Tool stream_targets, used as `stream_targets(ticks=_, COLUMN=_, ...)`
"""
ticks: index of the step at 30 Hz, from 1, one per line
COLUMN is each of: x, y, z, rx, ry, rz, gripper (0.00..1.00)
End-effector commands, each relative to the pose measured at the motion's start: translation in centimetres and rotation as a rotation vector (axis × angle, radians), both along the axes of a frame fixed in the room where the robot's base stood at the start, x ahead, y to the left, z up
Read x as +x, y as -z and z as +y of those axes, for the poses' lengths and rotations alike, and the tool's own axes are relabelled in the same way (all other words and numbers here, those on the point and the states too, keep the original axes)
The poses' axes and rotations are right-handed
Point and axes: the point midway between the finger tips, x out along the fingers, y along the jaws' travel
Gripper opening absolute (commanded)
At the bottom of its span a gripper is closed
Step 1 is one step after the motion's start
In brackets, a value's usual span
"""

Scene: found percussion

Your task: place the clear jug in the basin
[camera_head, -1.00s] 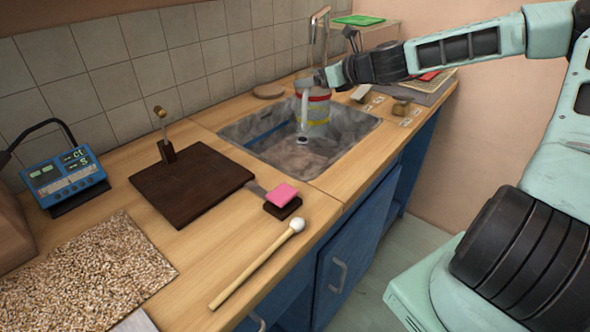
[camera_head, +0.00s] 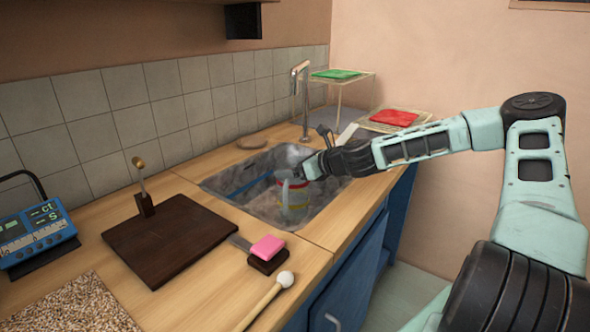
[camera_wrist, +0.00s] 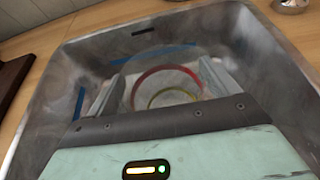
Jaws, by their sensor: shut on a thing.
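The clear jug (camera_head: 293,200) shows red and yellow bands and a pale handle. It is inside the outline of the grey metal basin (camera_head: 222,186), toward its right part. My gripper (camera_head: 298,173) is shut on the jug near its top. In the wrist view my gripper (camera_wrist: 163,78) has a finger on each side of the jug (camera_wrist: 166,78), whose red and yellow rings show between them. The jug looks upright. I cannot tell whether its base touches the basin floor.
A tap (camera_head: 303,100) stands behind the basin. A wire rack (camera_head: 345,90) with a green item is at the back right, near a red item (camera_head: 393,118). A dark board (camera_head: 170,238), a pink sponge (camera_head: 267,246) and a mallet (camera_head: 284,280) lie in front on the left.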

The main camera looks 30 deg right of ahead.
Motion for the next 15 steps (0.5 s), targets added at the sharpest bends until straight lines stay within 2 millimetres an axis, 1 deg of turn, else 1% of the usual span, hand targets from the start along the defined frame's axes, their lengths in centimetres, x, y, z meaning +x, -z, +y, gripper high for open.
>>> stream_targets(ticks=7, x=0.03, y=0.08, z=-0.02, rx=-0.001, ry=0.001, rz=-0.001, gripper=0.47)
stream_targets(ticks=11, x=0.03, y=0.45, z=-0.03, rx=0.000, ry=0.001, rz=-0.001, gripper=0.47)
stream_targets(ticks=12, x=0.03, y=0.41, z=-0.03, rx=-0.002, ry=0.001, rz=-0.001, gripper=0.95)
stream_targets(ticks=13, x=0.02, y=0.39, z=-0.04, rx=-0.001, ry=0.001, rz=0.000, gripper=1.00)
stream_targets(ticks=15, x=0.02, y=0.39, z=-0.04, rx=-0.001, ry=0.001, rz=0.000, gripper=1.00)
